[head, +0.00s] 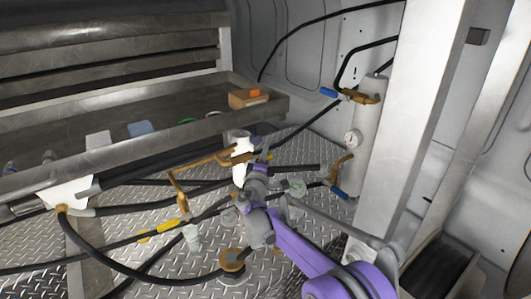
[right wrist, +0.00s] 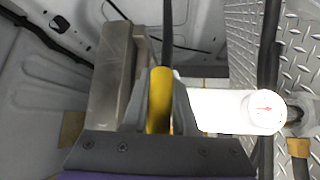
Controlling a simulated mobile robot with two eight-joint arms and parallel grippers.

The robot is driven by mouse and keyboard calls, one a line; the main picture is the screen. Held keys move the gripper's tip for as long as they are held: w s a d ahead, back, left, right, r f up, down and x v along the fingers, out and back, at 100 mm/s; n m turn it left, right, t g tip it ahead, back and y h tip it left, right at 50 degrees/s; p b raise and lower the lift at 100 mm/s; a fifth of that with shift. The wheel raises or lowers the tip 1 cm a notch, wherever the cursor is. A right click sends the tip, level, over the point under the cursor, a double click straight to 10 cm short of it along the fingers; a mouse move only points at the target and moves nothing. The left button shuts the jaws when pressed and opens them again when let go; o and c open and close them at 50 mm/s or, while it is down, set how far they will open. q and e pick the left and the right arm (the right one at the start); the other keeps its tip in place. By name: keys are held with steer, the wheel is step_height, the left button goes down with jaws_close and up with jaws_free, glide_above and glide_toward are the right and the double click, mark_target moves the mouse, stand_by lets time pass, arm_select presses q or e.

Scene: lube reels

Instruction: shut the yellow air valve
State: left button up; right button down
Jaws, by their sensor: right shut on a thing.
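My right gripper (head: 259,160) reaches in from the lower right on a purple and grey arm, beside a white cylinder (head: 240,146). In the right wrist view its jaws (right wrist: 160,85) are shut on a yellow valve handle (right wrist: 159,103), which stands lengthwise between the fingers. In the head view the gripper hides the held handle. Another yellow handle (head: 158,231) shows on a line to the left. My left gripper is not in view.
Brass pipes (head: 207,161) and black hoses (head: 130,268) cross over the diamond-plate floor (head: 215,278) around the gripper. A grey regulator with blue-handled valves (head: 340,193) stands at right beside a pale post (head: 425,100). A metal shelf (head: 50,150) with an orange-brown box (head: 247,98) lies behind.

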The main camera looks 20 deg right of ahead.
steer(key=shift+f, duration=0.1)
steer(key=s+a+f+m+g+y, duration=0.2)
steer(key=a+f+m+g+y, duration=0.5)
steer(key=f+m+g+y, duration=0.1)
steer(key=shift+s+a+f+m+g+y, duration=0.35)
steer(key=shift+m+y, duration=0.35)
steer(key=shift+y, duration=0.3)
stand_by(0.3)
stand_by(0.5)
steer(key=c, duration=0.7)
jaws_free()
steer(key=shift+s, duration=0.1)
steer(key=v, duration=1)
steer(key=shift+s+r, duration=0.25)
steer(key=shift+r, duration=0.05)
